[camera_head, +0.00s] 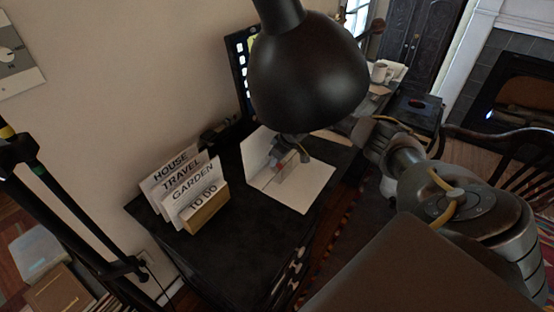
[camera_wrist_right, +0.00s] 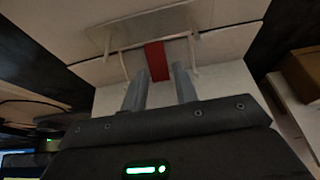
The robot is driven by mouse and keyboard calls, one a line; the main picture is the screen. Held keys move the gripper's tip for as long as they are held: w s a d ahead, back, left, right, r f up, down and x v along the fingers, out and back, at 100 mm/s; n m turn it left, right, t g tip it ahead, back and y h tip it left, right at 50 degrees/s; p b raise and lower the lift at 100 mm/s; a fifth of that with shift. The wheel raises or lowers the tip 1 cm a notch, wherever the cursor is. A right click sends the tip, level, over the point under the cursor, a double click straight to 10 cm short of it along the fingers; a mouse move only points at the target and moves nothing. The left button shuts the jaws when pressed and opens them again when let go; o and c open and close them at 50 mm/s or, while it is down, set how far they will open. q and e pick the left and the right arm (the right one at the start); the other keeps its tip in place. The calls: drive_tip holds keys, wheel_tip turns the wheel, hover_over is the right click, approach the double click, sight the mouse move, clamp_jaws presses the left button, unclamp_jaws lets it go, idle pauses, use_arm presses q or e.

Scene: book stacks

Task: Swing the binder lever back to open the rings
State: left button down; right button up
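The white binder (camera_head: 312,190) lies open on the black desk in the head view. A pale upright plate (camera_head: 288,166) stands near its middle, partly behind my right gripper (camera_head: 292,150). In the right wrist view, the red lever (camera_wrist_right: 156,60) shows at the metal ring mechanism (camera_wrist_right: 150,28), with thin rings on both sides. My right gripper (camera_wrist_right: 160,84) points at the lever. Its two fingers are apart, with the lever just beyond and between the tips. I see nothing held. Whether a finger touches the lever is unclear. My left gripper is not in view.
A large black lamp shade (camera_head: 306,72) hangs close above and hides part of the desk. A wooden holder (camera_head: 207,212) with labelled cards stands left of the binder. A wooden chair (camera_head: 500,150) is at right.

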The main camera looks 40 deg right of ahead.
drive_tip(key=shift+f, duration=0.1)
clamp_jaws()
drive_tip(key=p, duration=0.2)
drive_tip(key=shift+w+a+r+g+p, duration=0.15)
drive_tip(key=shift+w+r+g+p, duration=0.15)
drive_tip(key=shift+g+p, duration=0.1)
drive_tip(key=shift+w+f+g+p, duration=0.1)
drive_tip(key=shift+f+g+p, duration=0.3)
drive_tip(key=shift+f+g, duration=0.15)
unclamp_jaws()
